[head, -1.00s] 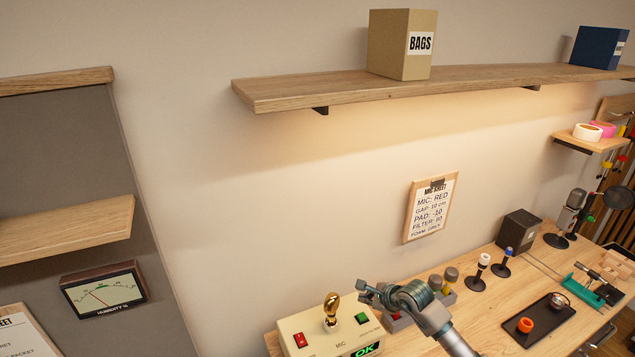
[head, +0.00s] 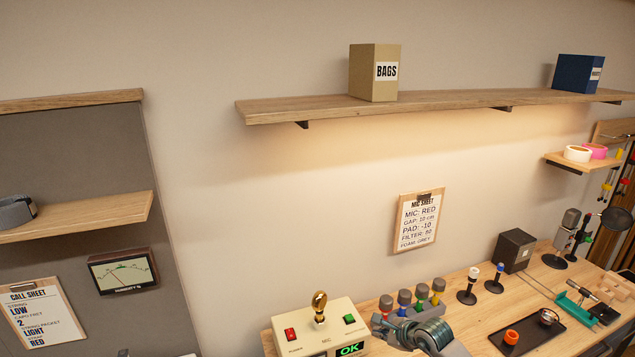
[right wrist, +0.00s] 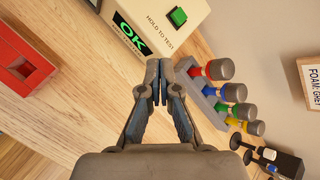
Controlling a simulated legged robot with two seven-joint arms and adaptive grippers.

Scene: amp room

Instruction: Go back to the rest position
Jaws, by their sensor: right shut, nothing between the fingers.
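My right gripper (head: 382,328) is at the bottom of the head view, over the front part of the bench. In the right wrist view its fingers (right wrist: 158,82) are together with nothing between them. They point toward the cream mic box (head: 322,328), which shows a green OK display (right wrist: 130,33) and a green button (right wrist: 178,17). I cannot tell the exact gap to the box. My left gripper is not in view.
A rack of several colour-banded mics (head: 405,302) stands close beside the right gripper; it also shows in the right wrist view (right wrist: 205,85). A long shelf (head: 440,106) runs above the bench.

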